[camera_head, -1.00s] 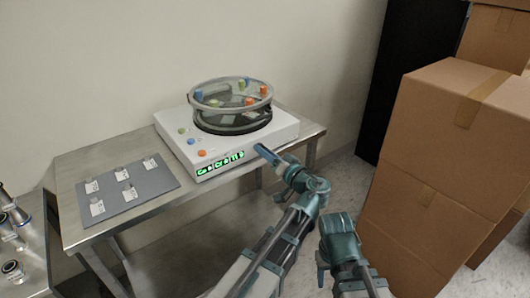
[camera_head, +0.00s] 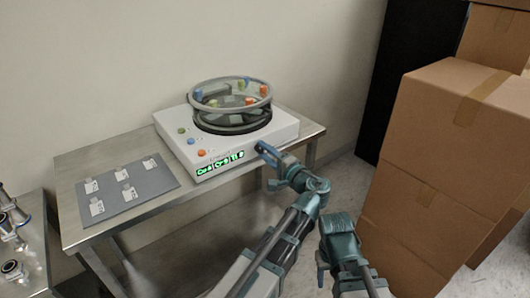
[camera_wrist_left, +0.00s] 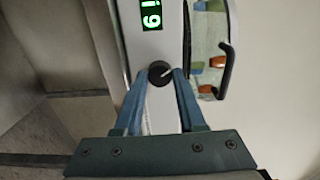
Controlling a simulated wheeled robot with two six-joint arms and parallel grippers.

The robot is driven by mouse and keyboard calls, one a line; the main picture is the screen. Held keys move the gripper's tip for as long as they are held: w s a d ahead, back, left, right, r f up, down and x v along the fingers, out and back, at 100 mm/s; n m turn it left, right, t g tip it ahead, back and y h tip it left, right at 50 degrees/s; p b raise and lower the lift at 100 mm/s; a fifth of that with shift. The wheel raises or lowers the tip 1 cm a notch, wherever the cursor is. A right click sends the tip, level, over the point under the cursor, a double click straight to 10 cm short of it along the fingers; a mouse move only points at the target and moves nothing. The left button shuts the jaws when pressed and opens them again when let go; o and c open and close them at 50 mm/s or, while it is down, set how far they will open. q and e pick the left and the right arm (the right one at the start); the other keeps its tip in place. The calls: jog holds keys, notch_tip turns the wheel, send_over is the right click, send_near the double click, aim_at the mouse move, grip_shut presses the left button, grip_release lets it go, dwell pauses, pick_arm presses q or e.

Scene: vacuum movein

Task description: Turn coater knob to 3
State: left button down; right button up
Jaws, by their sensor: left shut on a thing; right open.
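The coater (camera_head: 285,125) is a white box on the metal table with a round clear-walled bowl on top. Its dark round knob (camera_wrist_left: 160,73) shows in the left wrist view, with a light pointer line slanting up and right. My left gripper (camera_head: 262,150) is at the coater's front right corner. In the left wrist view its blue fingers (camera_wrist_left: 160,78) are shut on the knob from both sides. The green display (camera_head: 220,164) is lit on the front; its end digit (camera_wrist_left: 151,20) looks like a 9. My right gripper (camera_head: 322,266) is low, away from the coater, its fingers mostly hidden.
A grey pad (camera_head: 130,188) with several small labelled pieces lies on the table (camera_head: 100,155) left of the coater. Coloured buttons (camera_head: 202,153) sit on the coater's top left. Stacked cardboard boxes (camera_head: 440,150) stand close on the right. Metal parts (camera_head: 12,225) are at lower left.

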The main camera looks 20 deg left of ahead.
pick_arm(q)
jog(key=shift+m, duration=1.6)
jog(key=c, duration=0.5)
grip_release()
jog(key=shift+s, duration=0.1)
pick_arm(e)
jog(key=shift+d, duration=0.1)
